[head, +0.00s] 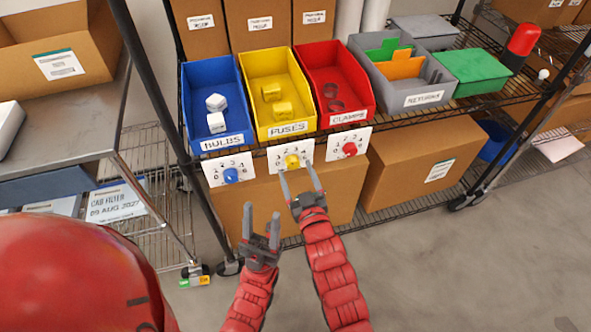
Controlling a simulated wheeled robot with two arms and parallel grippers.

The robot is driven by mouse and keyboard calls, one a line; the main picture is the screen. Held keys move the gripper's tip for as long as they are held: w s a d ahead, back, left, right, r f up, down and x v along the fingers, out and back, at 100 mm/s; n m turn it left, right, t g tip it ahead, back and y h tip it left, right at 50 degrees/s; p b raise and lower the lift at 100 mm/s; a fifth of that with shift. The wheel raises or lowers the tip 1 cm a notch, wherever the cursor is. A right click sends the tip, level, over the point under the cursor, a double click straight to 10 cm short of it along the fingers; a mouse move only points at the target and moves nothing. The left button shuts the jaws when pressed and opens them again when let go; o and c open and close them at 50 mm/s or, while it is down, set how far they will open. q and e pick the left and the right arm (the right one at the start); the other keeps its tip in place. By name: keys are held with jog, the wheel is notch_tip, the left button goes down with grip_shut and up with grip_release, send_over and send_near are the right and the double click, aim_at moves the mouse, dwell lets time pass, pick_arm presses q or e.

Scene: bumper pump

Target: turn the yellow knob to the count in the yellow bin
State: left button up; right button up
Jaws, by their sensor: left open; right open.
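The yellow bin (257,63), labelled FUSES, stands on the wire shelf between the blue and red bins. At least two yellow blocky fuses (282,110) lie in it. Below it hangs a white dial card with the yellow knob (292,161) at its centre and small numbers around it. I cannot tell which number the knob points to. My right gripper (297,172) is open, its fingers pointing up at the dial card, just below the knob. I cannot tell whether it touches. My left gripper (262,212) is open and empty, lower and to the left, away from the knob.
The blue bin (209,75) with a blue knob (231,175) is on the left. The red bin (335,66) with a red knob (349,149) is on the right. A grey RETURNS bin (418,84) stands further right. Cardboard boxes (420,165) sit beneath. The floor at right is clear.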

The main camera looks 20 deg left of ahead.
jog(key=v, duration=1.6)
jog(key=shift+d+r, duration=0.1)
